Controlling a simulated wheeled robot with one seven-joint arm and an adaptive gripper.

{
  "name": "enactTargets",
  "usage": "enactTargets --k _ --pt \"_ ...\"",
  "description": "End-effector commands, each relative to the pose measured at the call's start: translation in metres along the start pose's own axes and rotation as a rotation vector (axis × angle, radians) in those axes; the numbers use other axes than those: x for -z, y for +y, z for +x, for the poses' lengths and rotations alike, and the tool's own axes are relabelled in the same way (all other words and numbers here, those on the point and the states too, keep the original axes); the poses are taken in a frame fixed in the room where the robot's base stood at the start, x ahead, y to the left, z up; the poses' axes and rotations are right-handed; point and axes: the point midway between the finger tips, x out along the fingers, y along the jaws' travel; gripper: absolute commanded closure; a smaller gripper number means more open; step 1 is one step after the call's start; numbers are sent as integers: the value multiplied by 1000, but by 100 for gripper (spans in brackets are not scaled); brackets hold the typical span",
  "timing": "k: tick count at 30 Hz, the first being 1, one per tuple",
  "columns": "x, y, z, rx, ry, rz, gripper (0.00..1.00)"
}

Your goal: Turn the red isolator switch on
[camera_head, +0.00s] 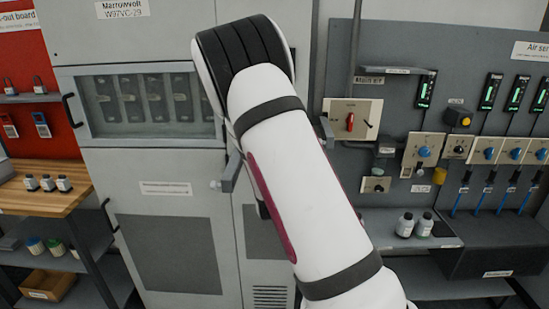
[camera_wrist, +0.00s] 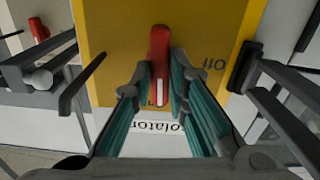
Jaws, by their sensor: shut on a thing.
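The red isolator switch handle (camera_wrist: 160,42) stands out from a yellow plate (camera_wrist: 112,30) in the wrist view. It lies upright in the picture, with a white mark on its lower end. An upside-down "Off" is printed to its right; lettering below it is partly covered. My gripper (camera_wrist: 160,80) has one teal-lined finger on each side of the handle and is shut on it. A white label below, partly hidden by my fingers, shows part of the word "isolator". In the head view my arm hides the gripper and this switch.
Another red switch (camera_head: 350,122) sits on a cream plate right of my arm. A grey cabinet (camera_head: 165,235) stands behind and left, with a windowed door and protruding handles. Bottles (camera_head: 405,225) stand on a grey shelf at right. A wooden bench (camera_head: 20,195) is at left.

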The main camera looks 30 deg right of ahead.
Motion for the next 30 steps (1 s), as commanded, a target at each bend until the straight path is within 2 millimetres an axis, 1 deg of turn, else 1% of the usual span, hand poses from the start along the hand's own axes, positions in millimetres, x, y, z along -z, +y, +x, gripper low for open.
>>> enactTargets --k 9,23,24,26,27,30 --pt "-2 0 0 0 -4 91 100" --pt "-2 0 -1 0 -6 104 100" --pt "-2 0 -1 0 -6 104 81" --pt "-2 0 -1 0 -6 104 67" --pt "-2 0 -1 0 -5 103 65" --pt "-1 0 0 0 -4 103 65"
